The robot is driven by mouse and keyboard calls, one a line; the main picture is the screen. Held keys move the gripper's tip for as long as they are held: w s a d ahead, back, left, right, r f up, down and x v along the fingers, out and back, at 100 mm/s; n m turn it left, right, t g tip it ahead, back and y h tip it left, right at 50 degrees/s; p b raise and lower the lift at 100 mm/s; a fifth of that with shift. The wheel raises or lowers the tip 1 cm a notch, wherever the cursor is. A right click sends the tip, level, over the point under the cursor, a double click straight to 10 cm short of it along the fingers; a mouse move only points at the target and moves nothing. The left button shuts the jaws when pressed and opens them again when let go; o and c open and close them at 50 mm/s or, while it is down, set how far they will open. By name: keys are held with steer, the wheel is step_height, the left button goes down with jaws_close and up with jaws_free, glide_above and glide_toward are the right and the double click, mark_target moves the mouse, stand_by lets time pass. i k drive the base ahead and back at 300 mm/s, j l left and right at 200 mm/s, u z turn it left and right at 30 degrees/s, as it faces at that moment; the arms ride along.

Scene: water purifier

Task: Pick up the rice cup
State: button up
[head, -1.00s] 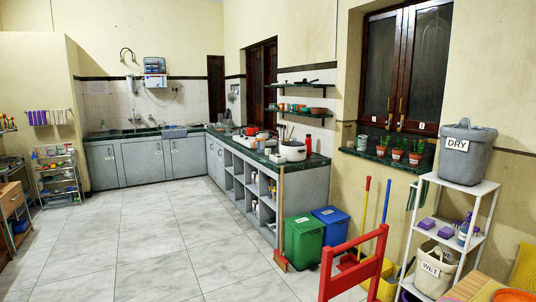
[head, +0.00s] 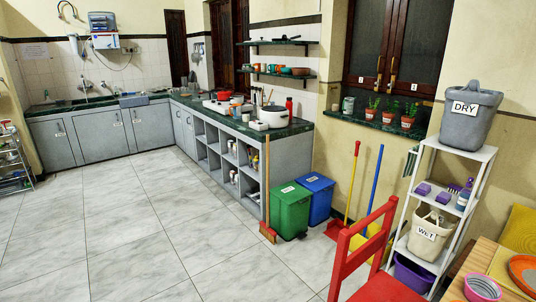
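I cannot make out a rice cup for certain in the head view. A white rice cooker or pot (head: 272,116) stands near the right end of the dark green counter (head: 222,122), with small items around it too small to name. Small cups or bowls (head: 287,71) stand on the lower wall shelf, and I cannot tell whether one is the rice cup. A pink cup-like container (head: 482,288) stands on the wooden table at the lower right. My gripper is not in view.
Green (head: 290,211) and blue (head: 317,197) bins and a broom (head: 267,200) stand at the counter's near end. A red chair (head: 365,245), a white rack (head: 446,205) and a wooden table (head: 455,290) fill the right. The tiled floor (head: 130,225) is clear.

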mark_target(246, 116)
steer(key=i+j+u, duration=0.3)
steer(key=i, duration=0.7)
steer(key=i+u, duration=0.3)
steer(key=i, duration=0.7)
